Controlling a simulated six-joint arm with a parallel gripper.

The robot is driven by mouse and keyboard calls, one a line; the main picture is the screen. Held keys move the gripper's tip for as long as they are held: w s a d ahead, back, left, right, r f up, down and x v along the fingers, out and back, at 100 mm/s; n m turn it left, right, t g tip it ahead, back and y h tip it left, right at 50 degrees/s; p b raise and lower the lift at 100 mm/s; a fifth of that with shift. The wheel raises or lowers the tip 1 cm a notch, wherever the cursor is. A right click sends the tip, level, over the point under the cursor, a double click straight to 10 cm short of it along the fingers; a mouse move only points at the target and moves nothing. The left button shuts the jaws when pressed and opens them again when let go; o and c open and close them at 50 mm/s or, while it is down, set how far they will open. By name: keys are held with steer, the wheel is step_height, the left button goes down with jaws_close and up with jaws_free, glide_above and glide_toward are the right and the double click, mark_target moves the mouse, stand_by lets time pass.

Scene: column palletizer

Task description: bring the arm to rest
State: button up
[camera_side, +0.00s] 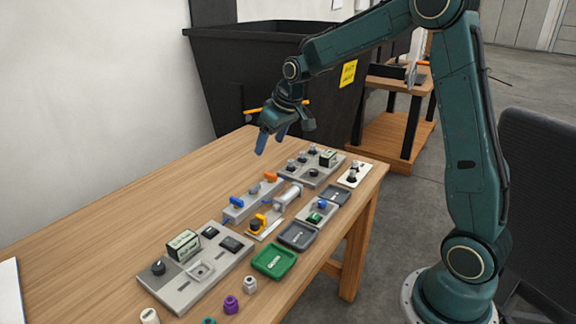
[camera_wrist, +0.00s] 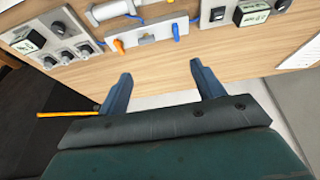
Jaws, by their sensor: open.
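My gripper (camera_side: 271,142) hangs above the far part of the wooden table (camera_side: 120,222), pointing down. In the wrist view my gripper (camera_wrist: 160,92) shows two blue fingers spread apart with nothing between them. In the side view it is clear of the panels and trays on the table. My arm is raised, with its elbow bent high at the top right of the side view.
A near panel (camera_side: 188,284) with a knob and display, a valve block (camera_side: 240,208), a far knob panel (camera_side: 322,176), a green tray (camera_side: 273,262) and dark trays (camera_side: 297,236) crowd the table's right side. A black bin (camera_side: 225,75) stands behind. The table's left is mostly clear.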

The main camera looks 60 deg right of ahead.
steer(key=s+a+r, duration=0.4)
steer(key=s+r, duration=0.2)
steer(key=s, duration=0.1)
steer(key=s+a, duration=0.3)
steer(key=s, duration=0.9)
steer(key=s+a+t, duration=0.1)
steer(key=s+a, duration=0.3)
steer(key=s, duration=0.7)
steer(key=shift+s+a+r, duration=0.2)
steer(key=shift+s+r, duration=0.2)
steer(key=shift+r, duration=0.05)
